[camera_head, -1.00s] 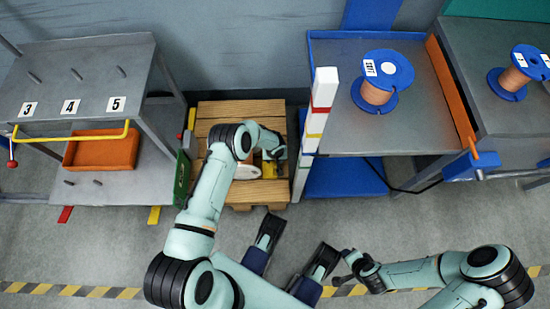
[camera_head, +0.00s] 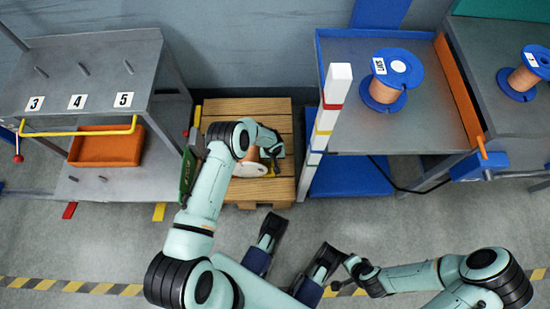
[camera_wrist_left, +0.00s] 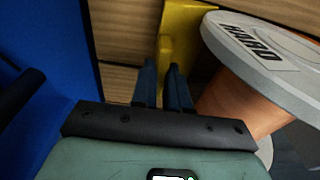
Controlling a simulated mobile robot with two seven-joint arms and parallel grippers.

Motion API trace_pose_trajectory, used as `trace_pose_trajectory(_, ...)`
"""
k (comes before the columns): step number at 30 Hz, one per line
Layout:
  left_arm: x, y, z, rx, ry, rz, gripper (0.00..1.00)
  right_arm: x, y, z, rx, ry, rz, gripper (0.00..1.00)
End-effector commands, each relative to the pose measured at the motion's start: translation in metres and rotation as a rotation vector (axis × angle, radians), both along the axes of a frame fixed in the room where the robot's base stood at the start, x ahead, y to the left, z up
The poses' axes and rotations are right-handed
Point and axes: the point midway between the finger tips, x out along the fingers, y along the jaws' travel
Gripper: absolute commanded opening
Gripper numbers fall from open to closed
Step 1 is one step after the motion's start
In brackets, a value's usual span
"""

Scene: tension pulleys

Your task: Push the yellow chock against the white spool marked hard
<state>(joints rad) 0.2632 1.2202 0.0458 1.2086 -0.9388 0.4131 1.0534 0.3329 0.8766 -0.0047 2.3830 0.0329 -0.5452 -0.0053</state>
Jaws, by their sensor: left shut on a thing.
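The white spool (camera_wrist_left: 265,48) marked HARD, wound with copper (camera_wrist_left: 238,102), stands at the right of the left wrist view. Its pale flange also shows in the head view (camera_head: 247,170), partly hidden by my left arm. The yellow chock (camera_wrist_left: 188,30) is just left of the spool in the wrist view, beside its flange; whether they touch cannot be told. My left gripper (camera_wrist_left: 166,72) is shut on the chock, with its fingers close together at its near end. In the head view my left gripper (camera_head: 272,158) is over the pallet. My right gripper (camera_head: 345,280) is low, away from the pallet; its jaws are unclear.
The wooden pallet (camera_head: 275,112) lies between a grey numbered shelf (camera_head: 75,125) and a grey-blue bench (camera_head: 400,140). A striped post (camera_head: 333,110) stands by the bench's left edge. Another copper spool (camera_head: 397,75) stands on the bench. Open floor lies before the pallet.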

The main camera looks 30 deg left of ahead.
Motion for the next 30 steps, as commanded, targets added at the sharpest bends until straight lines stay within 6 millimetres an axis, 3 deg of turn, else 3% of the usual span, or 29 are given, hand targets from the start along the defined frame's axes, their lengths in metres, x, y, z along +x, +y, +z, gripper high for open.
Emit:
trace_pose_trajectory(14,-0.001,0.008,0.000,0.004,0.004,-0.001,0.00,-0.005,-0.001,-0.004,0.000,0.018,-0.002,0.48)
trace_pose_trajectory(15,-0.001,0.008,0.000,0.004,0.004,-0.001,0.27,-0.005,-0.001,-0.004,0.000,0.018,-0.002,0.48)
trace_pose_trajectory(17,-0.001,0.008,0.000,0.004,0.004,-0.001,0.44,-0.005,-0.001,-0.004,0.000,0.018,-0.002,0.48)
trace_pose_trajectory(26,0.000,0.006,0.001,0.001,0.001,-0.002,0.44,-0.005,-0.001,-0.004,0.000,0.016,-0.001,0.48)
trace_pose_trajectory(30,-0.001,0.005,0.014,0.001,-0.002,-0.003,0.44,0.003,0.000,0.005,0.000,-0.012,0.000,0.48)
